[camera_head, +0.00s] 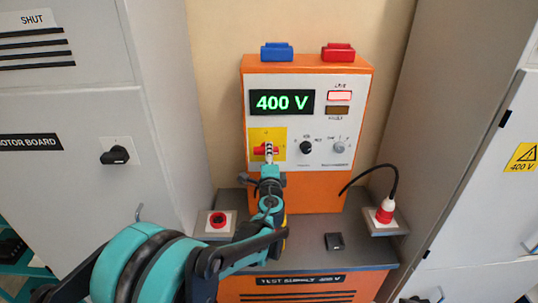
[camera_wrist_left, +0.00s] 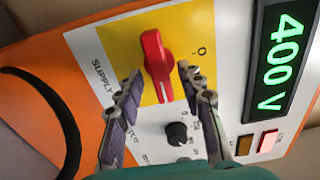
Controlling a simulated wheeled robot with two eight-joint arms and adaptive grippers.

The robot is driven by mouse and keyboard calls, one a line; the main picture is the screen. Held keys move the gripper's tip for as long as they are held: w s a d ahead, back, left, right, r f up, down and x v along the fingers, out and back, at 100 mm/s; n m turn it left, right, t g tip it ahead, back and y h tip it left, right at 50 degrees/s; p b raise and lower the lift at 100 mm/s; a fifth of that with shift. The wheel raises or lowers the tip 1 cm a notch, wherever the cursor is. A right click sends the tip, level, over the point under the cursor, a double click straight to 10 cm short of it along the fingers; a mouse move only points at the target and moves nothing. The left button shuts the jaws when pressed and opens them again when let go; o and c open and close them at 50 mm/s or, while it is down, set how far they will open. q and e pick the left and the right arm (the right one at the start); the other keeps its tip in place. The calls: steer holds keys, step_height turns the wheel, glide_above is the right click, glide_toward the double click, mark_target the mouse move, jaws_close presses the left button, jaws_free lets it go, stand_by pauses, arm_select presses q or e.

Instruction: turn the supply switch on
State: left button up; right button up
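The supply switch is a red handle (camera_head: 258,150) on a yellow plate at the left of the test supply panel. In the left wrist view the red handle (camera_wrist_left: 153,52) fills the middle, with a "0" mark to its right. On the panel the handle lies roughly sideways, with the "0" above it. My left gripper (camera_head: 268,153) is at the switch. In the left wrist view its fingers (camera_wrist_left: 160,72) are spread, one on each side of the handle. A gap shows beside the handle; I cannot tell whether either finger touches. My right gripper is out of view.
The display (camera_head: 282,102) reads 400 V in green, and a lamp (camera_head: 339,95) below "LIVE" looks lit. A black knob (camera_head: 306,148) and a grey knob (camera_head: 339,147) sit right of the switch.

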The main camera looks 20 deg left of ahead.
arm_select(q)
steer(key=v, duration=1.1)
steer(key=shift+s, duration=0.3)
